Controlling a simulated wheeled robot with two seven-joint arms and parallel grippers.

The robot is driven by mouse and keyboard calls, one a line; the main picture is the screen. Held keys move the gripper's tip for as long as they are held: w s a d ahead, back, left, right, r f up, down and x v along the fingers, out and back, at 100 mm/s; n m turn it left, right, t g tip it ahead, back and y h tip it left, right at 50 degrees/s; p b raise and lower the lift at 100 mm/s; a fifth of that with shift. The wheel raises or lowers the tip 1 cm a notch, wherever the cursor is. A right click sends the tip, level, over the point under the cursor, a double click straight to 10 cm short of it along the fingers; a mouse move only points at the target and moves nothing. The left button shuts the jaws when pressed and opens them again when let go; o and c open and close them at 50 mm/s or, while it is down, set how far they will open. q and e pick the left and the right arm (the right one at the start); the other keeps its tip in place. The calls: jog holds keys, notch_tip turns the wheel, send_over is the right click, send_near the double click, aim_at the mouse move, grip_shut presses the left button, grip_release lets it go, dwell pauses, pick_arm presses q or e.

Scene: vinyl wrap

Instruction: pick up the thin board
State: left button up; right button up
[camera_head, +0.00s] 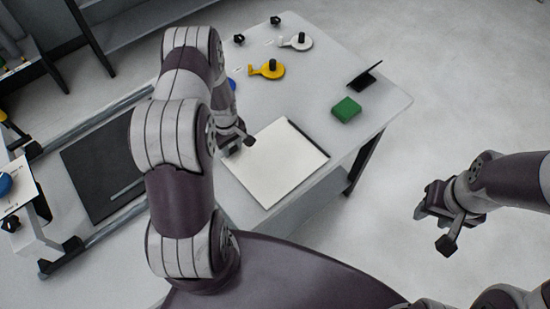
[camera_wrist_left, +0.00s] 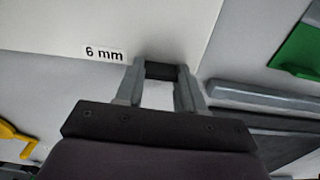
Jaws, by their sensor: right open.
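The thin board appears to be the flat white panel (camera_head: 272,165) at the near edge of the table, with a dark strip along its right edge. My left gripper (camera_head: 237,143) is at the panel's left corner, partly hidden by my own arm. In the left wrist view, the gripper (camera_wrist_left: 162,72) is at the edge of a pale panel (camera_wrist_left: 90,20), with a dark block between its fingertips. I cannot tell whether it grips the panel. My right gripper (camera_head: 434,223) is open and empty, away from the table on the right.
A green block (camera_head: 346,109) and a black stand (camera_head: 366,76) are right of the panel. A yellow tool (camera_head: 267,69) and a white tool (camera_head: 297,41) lie further back. A dark mat (camera_head: 101,168) is at left. The wrist view shows a "6 mm" label (camera_wrist_left: 105,53).

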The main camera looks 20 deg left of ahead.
pick_arm(q)
jog(key=shift+s+d, duration=0.15)
jog(key=shift+d, duration=0.05)
jog(key=shift+c, duration=1.1)
jog(key=shift+s+r, duration=0.1)
jog(key=shift+s, duration=0.05)
